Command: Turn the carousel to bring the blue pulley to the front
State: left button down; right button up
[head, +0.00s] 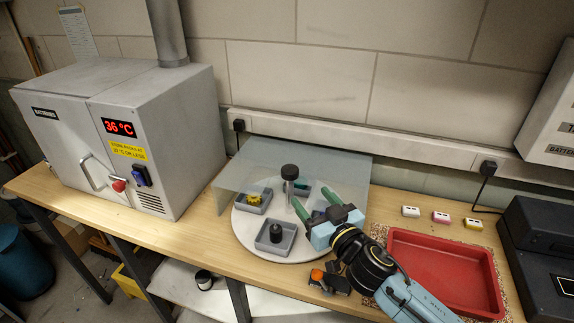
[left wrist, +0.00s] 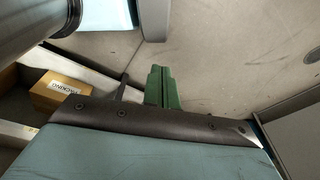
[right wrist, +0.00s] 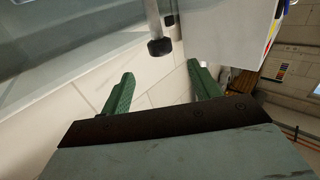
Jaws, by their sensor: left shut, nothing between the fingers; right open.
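The carousel (head: 245,230) is a round white disc on the bench, with a central post topped by a black knob (head: 289,171). A grey bin (head: 262,246) at its front holds a dark, stepped round part (head: 277,234). A bin at the left (head: 241,203) holds a yellow toothed part (head: 254,198). Another bin at the back is partly hidden. I cannot make out a blue pulley. My right gripper (head: 316,202) is open and empty over the disc's right side, hiding part of it. My left gripper (left wrist: 160,70) is shut and empty, seen only in the left wrist view.
A grey translucent hood (head: 330,160) covers the carousel's back. A red tray (head: 398,235) is at the right, with small blocks (head: 441,217) behind it. An orange-topped item (head: 317,275) lies at the front edge. A grey oven (head: 180,110) stands at the left.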

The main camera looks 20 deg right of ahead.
aim_at(294, 177)
jog(key=w, duration=0.2)
jog(key=w+a, duration=0.1)
jog(key=w, duration=0.1)
jog(key=shift+w+r, duration=0.1)
jog(key=shift+w, duration=0.15)
jog(key=w, duration=0.4)
jog(key=w+a, duration=0.1)
jog(key=w, duration=0.1)
jog(key=shift+w, duration=0.15)
jog(key=shift+w+a, duration=0.1)
jog(key=shift+w, duration=0.35)
pick_arm(q)
jog(key=shift+g, duration=0.4)
jog(key=s, duration=0.4)
jog(key=shift+s+f, duration=0.15)
jog(key=shift+s, duration=0.1)
pick_arm(e)
grip_shut()
